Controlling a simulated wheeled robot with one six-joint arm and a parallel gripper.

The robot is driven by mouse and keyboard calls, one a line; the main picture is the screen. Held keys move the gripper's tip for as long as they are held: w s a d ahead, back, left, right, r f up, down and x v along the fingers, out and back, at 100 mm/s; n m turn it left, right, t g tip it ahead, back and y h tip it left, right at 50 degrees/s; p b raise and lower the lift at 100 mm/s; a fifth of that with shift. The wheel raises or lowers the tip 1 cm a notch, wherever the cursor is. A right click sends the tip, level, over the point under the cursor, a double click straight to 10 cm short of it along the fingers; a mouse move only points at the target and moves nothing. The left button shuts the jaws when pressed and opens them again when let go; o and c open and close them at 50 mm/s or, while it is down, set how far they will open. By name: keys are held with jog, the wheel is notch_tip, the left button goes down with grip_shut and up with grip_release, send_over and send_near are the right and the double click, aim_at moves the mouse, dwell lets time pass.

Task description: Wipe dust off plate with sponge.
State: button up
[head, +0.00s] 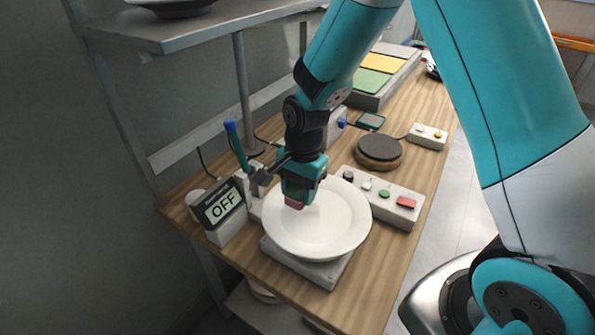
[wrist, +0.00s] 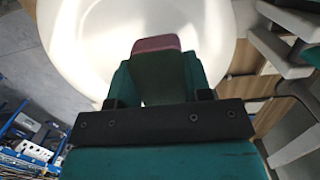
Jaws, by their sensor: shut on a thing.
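A white plate (head: 332,234) sits on a grey square base near the front of the wooden bench. My gripper (head: 298,196) points down over the plate's left back part. It is shut on a sponge (head: 295,204), whose pinkish-red end shows below the fingers. In the wrist view the sponge (wrist: 156,43) sticks out between the teal fingers, with the white plate (wrist: 85,50) behind it. The sponge is at or just above the plate's surface; I cannot tell if it touches. I cannot make out dust on the plate.
A display box reading OFF (head: 222,205) stands left of the plate. A control panel with buttons (head: 380,193) lies at the right, and a round dark pad (head: 378,148) behind it. A metal shelf (head: 190,28) overhangs the back left.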

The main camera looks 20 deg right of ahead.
jog(key=shift+r+p, duration=1.45)
jog(key=shift+r, duration=0.55)
